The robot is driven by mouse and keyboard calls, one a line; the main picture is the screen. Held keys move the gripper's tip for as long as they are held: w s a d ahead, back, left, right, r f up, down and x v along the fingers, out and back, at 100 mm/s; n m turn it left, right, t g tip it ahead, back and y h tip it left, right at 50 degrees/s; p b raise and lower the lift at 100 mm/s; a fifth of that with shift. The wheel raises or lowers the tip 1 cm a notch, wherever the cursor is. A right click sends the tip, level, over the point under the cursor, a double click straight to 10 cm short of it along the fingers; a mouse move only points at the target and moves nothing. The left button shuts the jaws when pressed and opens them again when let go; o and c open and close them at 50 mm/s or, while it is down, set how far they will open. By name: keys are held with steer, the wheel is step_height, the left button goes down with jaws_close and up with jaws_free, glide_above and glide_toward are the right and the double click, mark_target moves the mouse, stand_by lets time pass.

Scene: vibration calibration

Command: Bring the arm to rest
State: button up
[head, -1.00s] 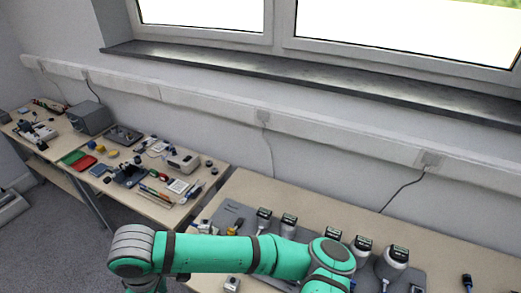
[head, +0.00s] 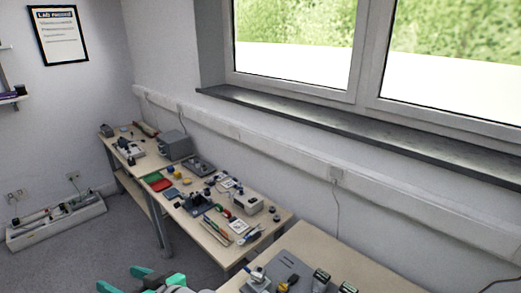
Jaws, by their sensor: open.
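My green gripper (head: 118,278) shows at the bottom edge of the head view, left of the middle. Its two fingers point to the left and stand apart, with nothing seen between them. It is over the floor in the picture, in front of the benches and apart from them. A grey and green part of my arm (head: 174,283) shows beside it. The rest of my arm is cut off by the lower edge of the frame.
A near bench (head: 310,245) with a grey mat and dark-topped tools stands at the lower right. A bench (head: 272,228) with small parts and a farther one with a grey box (head: 174,145) line the window wall. A low grey unit (head: 55,220) lies left. Grey carpet between is clear.

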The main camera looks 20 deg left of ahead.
steer(key=w+d+m+t+y, duration=0.1)
steer(key=w+d+m+t, duration=0.6)
steer(key=w+m+t, duration=0.15)
steer(key=d+f+m+t+h, duration=0.6)
steer(key=d+f, duration=0.3)
steer(key=d, duration=0.3)
steer(key=s+d+f+m+h, duration=0.1)
steer(key=s+d+f+h, duration=0.35)
steer(key=d, duration=0.25)
steer(key=s+d+f+m+h, duration=0.1)
steer(key=s+d+f+h, duration=0.2)
steer(key=s+d+f, duration=0.4)
steer(key=s+d+n+h, duration=0.2)
steer(key=s+d+n, duration=0.2)
steer(key=s+d, duration=0.7)
steer(key=shift+s+d+h, duration=0.3)
steer(key=shift+d+h, duration=0.05)
steer(key=shift+d, duration=0.3)
